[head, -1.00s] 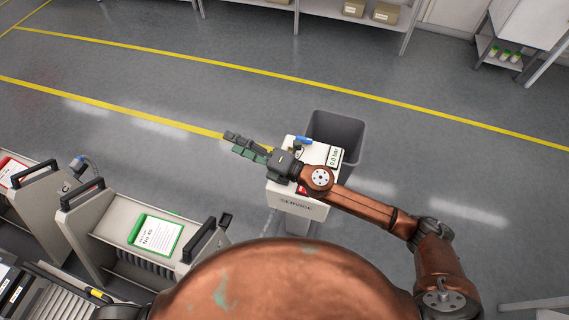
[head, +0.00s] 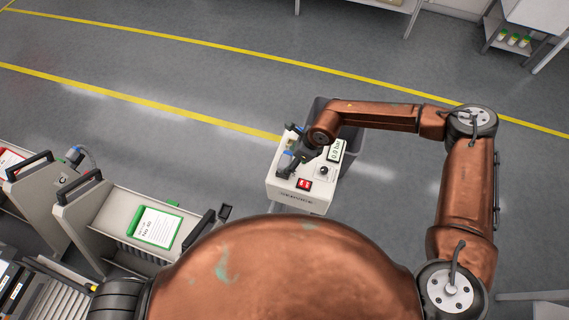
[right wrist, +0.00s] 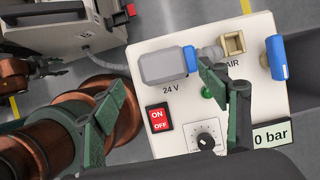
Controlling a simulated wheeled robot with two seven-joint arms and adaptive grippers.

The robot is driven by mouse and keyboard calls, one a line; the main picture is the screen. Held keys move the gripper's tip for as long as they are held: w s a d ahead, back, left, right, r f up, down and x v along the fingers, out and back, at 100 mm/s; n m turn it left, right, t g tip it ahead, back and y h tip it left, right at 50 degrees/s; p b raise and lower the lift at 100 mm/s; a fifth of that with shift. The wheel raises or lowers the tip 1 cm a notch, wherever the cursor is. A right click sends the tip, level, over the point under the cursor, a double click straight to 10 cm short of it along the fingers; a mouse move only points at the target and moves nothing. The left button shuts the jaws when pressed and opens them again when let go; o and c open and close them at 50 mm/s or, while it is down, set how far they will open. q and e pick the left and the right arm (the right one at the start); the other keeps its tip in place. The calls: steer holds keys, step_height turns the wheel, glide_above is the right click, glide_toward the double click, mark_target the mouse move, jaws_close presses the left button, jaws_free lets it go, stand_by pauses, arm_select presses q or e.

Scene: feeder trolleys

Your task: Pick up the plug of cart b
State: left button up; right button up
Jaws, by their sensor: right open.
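My right gripper (head: 290,152) is over the top of the white service box (head: 308,199). In the right wrist view its two green fingers (right wrist: 165,108) are spread wide, with nothing seen between their tips. A grey plug-like connector (right wrist: 163,66) with a blue collar and a ribbed grey end sits at the 24 V mark on the box. One finger overlaps its ribbed end in the picture; I cannot tell if they touch. No cart letter shows on this connector. Another grey and blue plug (head: 74,154) is on the cart marked C at the left. My left gripper is not in view.
The box has a red ON/OFF switch (right wrist: 158,118), a dial (right wrist: 206,142), a brass AIR fitting (right wrist: 233,44) and a blue knob (right wrist: 275,57). A grey bin (head: 352,140) stands behind it. A cart with a green-framed card (head: 156,226) is at the left.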

mark_target(286, 161)
steer(key=x, duration=0.5)
steer(key=shift+w+a, duration=0.1)
steer(key=shift+w, duration=0.25)
steer(key=shift+c, duration=0.2)
steer(key=shift+r, duration=0.1)
steer(key=c, duration=1.8)
